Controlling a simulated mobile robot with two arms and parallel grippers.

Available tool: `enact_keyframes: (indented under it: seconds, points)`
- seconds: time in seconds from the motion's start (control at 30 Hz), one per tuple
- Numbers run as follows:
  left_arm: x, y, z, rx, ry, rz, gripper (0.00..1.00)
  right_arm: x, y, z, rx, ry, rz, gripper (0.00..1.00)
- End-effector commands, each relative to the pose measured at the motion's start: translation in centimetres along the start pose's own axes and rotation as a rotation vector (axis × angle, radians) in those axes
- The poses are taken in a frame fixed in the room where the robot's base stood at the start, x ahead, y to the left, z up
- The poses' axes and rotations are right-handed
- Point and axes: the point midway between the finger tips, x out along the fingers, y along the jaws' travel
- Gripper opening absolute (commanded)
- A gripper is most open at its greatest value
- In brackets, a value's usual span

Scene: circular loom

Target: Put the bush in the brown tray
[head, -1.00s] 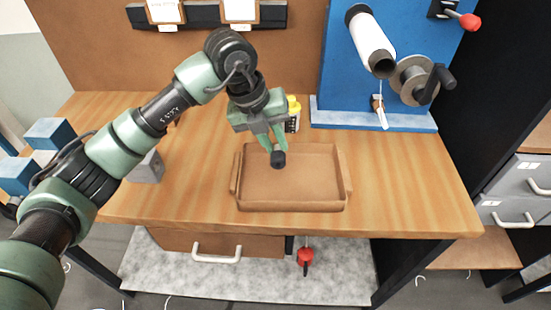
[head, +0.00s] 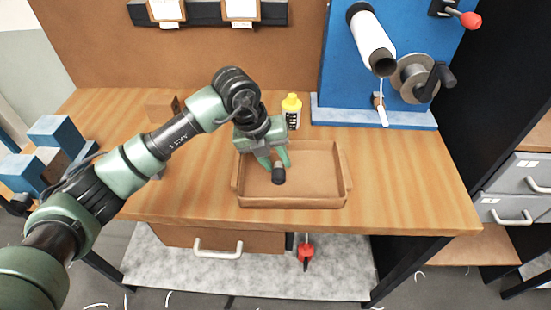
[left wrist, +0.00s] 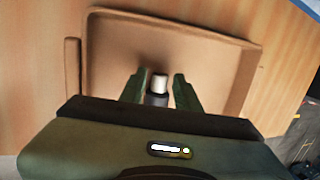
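The brown tray (head: 325,202) lies on the wooden table in the head view and fills much of the left wrist view (left wrist: 236,92). The bush (head: 279,174), a small dark cylinder, is inside the tray's outline, left of its middle. In the left wrist view the bush (left wrist: 158,88) shows a pale end and a grey body. My left gripper (head: 276,165) is over the tray, its green fingers spread on either side of the bush. The left wrist view (left wrist: 162,76) shows gaps beside the bush. The bush appears to stand on the tray floor. My right gripper is not in view.
A yellow-capped bottle (head: 291,111) stands just behind the tray. A blue stand (head: 350,113) with a white roll (head: 369,38) and crank is at the back right. Blue blocks (head: 52,132) are at the left. The table right of the tray is clear.

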Motion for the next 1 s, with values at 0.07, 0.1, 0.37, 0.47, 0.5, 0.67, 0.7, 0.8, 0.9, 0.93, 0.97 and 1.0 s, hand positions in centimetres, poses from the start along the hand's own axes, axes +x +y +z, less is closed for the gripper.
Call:
enact_keyframes:
  seconds: [0.07,0.1,0.37,0.47,0.5,0.67,0.7,0.8,0.9,0.93,0.97,1.0]
  points:
    - [-0.1,0.0,0.0,0.0,0.0,0.0,0.4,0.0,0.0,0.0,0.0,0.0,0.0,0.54]
    - [-0.1,0.0,0.0,0.0,0.0,0.0,0.4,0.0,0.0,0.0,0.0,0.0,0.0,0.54]
    - [-0.6,-0.1,0.1,0.0,-0.001,0.001,0.4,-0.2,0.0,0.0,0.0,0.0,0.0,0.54]
    - [-1.9,-0.1,0.2,0.001,-0.005,-0.001,0.4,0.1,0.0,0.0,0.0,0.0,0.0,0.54]
    - [-2.6,-0.1,0.2,0.002,-0.005,-0.001,0.4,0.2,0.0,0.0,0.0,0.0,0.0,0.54]
    - [-6.2,0.0,0.2,0.002,-0.006,-0.001,0.4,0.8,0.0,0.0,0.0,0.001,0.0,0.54]
    - [-7.1,-0.1,0.2,0.002,-0.007,-0.001,0.4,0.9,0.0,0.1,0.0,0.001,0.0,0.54]
    - [-9.1,-0.1,0.1,0.001,-0.005,0.0,0.4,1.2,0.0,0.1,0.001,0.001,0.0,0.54]
    - [-10.7,-0.1,0.1,0.0,-0.004,0.0,0.4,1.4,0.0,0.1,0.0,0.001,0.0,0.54]
    - [-11.0,-0.1,0.1,0.0,-0.003,0.0,0.4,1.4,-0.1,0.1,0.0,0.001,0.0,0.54]
    - [-11.3,-0.1,0.1,0.0,-0.003,0.0,0.4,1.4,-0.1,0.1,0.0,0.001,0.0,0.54]
    - [-11.7,-0.1,0.1,0.0,-0.003,0.0,0.4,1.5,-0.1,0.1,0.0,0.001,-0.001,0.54]
